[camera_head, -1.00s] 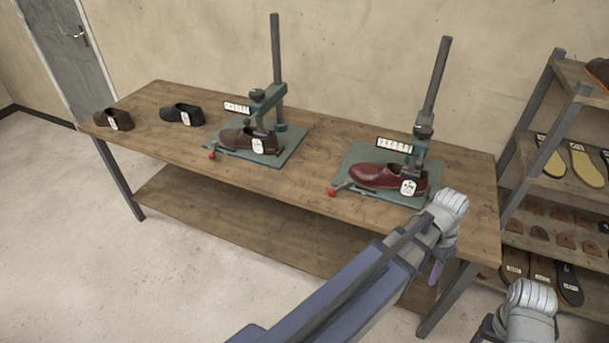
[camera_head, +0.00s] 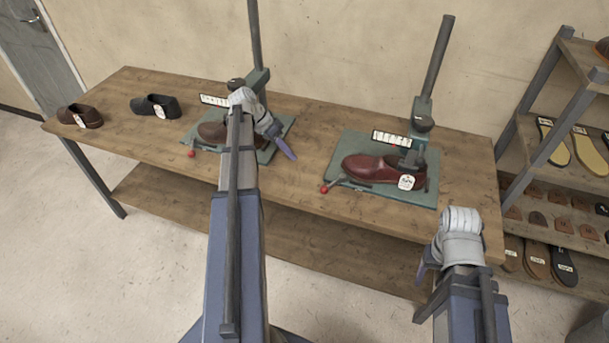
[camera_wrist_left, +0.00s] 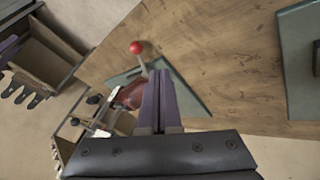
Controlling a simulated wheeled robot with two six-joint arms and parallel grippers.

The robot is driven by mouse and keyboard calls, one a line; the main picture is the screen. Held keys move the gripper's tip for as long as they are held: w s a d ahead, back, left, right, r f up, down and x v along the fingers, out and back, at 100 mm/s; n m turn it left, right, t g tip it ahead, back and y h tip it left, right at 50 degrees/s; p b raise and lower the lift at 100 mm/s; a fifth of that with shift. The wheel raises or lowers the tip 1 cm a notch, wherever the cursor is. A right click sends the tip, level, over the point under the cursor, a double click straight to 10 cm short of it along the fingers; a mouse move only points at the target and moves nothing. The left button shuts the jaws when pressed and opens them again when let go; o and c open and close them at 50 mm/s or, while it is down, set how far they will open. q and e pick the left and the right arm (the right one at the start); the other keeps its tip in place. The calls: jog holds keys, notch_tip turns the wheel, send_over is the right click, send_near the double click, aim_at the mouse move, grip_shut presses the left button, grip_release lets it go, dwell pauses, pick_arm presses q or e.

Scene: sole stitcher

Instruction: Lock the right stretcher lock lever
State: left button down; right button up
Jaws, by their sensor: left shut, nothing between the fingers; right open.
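The right stretcher stands on a green base plate (camera_head: 365,205) with a dark red shoe (camera_head: 368,168) on it. Its lock lever (camera_head: 333,184) with a red ball knob (camera_head: 323,189) sticks out at the plate's left front corner. In the left wrist view the red knob (camera_wrist_left: 136,47) is beyond the fingertips, slightly left. My left gripper (camera_head: 288,153) is shut and empty, above the table between the two stretchers, left of the lever and apart from it. My right gripper (camera_head: 424,270) is open, by the table's front edge at the right; its fingers are partly hidden.
The left stretcher (camera_head: 270,152) holds a brown shoe (camera_head: 212,131), partly covered by my left arm. Its red knob (camera_head: 192,154) is at its left. A brown shoe (camera_head: 80,116) and a black shoe (camera_head: 155,105) stand further left. A shelf (camera_head: 550,150) stands right of the table.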

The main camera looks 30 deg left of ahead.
aim_at(333, 184)
pick_arm(q)
jog(key=shift+a, duration=0.2)
jog(key=b+x, duration=0.8)
jog(key=x, duration=0.2)
jog(key=shift+f+b, duration=0.2)
jog(key=shift+b, duration=0.15)
jog(key=d, duration=0.3)
jog(key=shift+s+f, duration=0.1)
jog(key=shift+s, duration=0.3)
jog(key=shift+d+f, duration=0.1)
jog(key=shift+d, duration=0.3)
jog(key=shift+s, duration=0.1)
